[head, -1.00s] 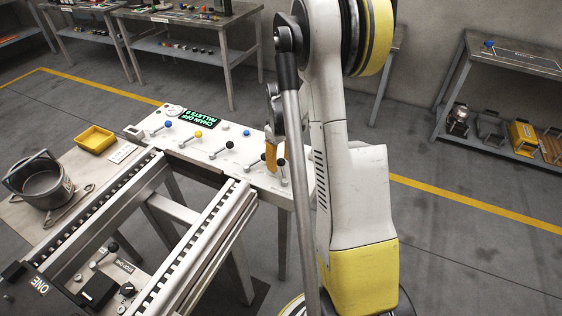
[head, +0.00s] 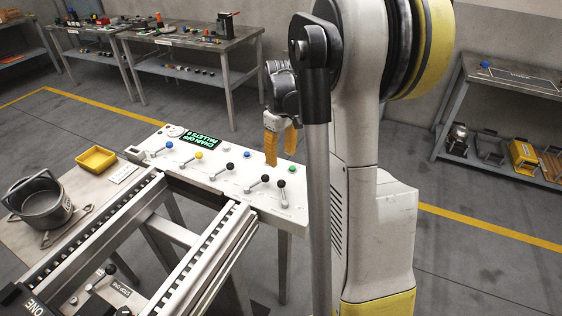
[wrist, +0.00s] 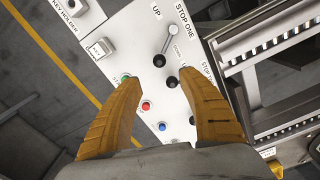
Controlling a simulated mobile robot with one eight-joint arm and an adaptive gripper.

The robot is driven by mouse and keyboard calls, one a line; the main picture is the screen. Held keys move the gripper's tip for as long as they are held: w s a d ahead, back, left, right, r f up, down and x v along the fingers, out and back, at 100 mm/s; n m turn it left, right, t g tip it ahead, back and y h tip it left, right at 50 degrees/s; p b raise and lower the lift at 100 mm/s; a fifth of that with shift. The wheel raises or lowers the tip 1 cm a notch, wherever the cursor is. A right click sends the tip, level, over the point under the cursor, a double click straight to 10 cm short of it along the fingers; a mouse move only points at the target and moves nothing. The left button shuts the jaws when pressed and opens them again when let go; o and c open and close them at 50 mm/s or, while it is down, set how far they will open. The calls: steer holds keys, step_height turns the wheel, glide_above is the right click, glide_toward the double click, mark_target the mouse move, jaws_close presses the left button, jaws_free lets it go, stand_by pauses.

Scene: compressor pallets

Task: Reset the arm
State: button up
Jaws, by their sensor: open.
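My gripper (head: 280,148) has yellow-orange fingers and hangs above the right part of the white control panel (head: 215,178). In the wrist view its two fingers (wrist: 160,105) are spread apart with nothing between them but the panel below. The panel carries several levers with blue, yellow and black knobs, and a lit green display (head: 201,141). In the wrist view a lever with a black knob (wrist: 159,60) lies beside the words STOP ONE and UP. A red button (wrist: 146,106) and a blue button (wrist: 162,127) show between the fingers.
A roller conveyor (head: 190,262) runs up to the panel. A grey pot (head: 42,205) and a yellow tray (head: 96,159) stand at left. Workbenches (head: 185,45) line the back, and a shelf unit (head: 510,75) stands at right. The floor between is clear.

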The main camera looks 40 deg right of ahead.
steer(key=shift+a, duration=0.1)
stand_by(0.4)
steer(key=s+a+r+t, duration=0.3)
steer(key=a+r, duration=0.5)
steer(key=a, duration=0.5)
steer(key=s+a+t, duration=0.4)
steer(key=s+a, duration=0.6)
steer(key=a, duration=0.4)
steer(key=shift+s+a+r+m, duration=0.15)
steer(key=shift+a+r+m, duration=0.05)
steer(key=shift+r+m, duration=0.1)
steer(key=shift+d, duration=0.1)
